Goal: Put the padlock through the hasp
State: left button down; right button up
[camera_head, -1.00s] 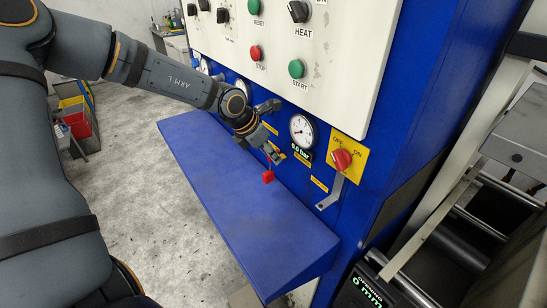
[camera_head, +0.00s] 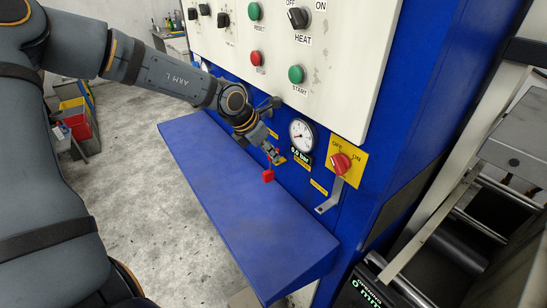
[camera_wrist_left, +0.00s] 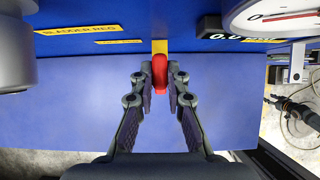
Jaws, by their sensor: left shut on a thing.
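A small red padlock (camera_head: 268,176) hangs at the fingertips of my left gripper (camera_head: 275,158), above the blue sloping ledge. In the left wrist view the padlock (camera_wrist_left: 160,72) sits between the two fingertips, and my left gripper (camera_wrist_left: 160,88) is shut on it. Its shackle cannot be made out clearly. The hasp appears to be the bent metal bracket (camera_head: 330,197) below the red OFF/ON switch (camera_head: 341,163). It is to the right of the padlock and clearly apart from it. My right gripper is not in view.
The blue ledge (camera_head: 240,205) runs under the gripper along the blue press front. A round pressure gauge (camera_head: 301,135) is mounted between gripper and switch. A control panel (camera_head: 275,60) with buttons and knobs overhangs above. Rollers stand at the right.

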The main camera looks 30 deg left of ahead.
pick_arm(q)
jog(key=shift+r+p, duration=0.75)
jog(key=shift+r, duration=0.95)
jog(key=c, duration=2)
grip_release()
grip_shut()
jog(key=shift+f, duration=0.1)
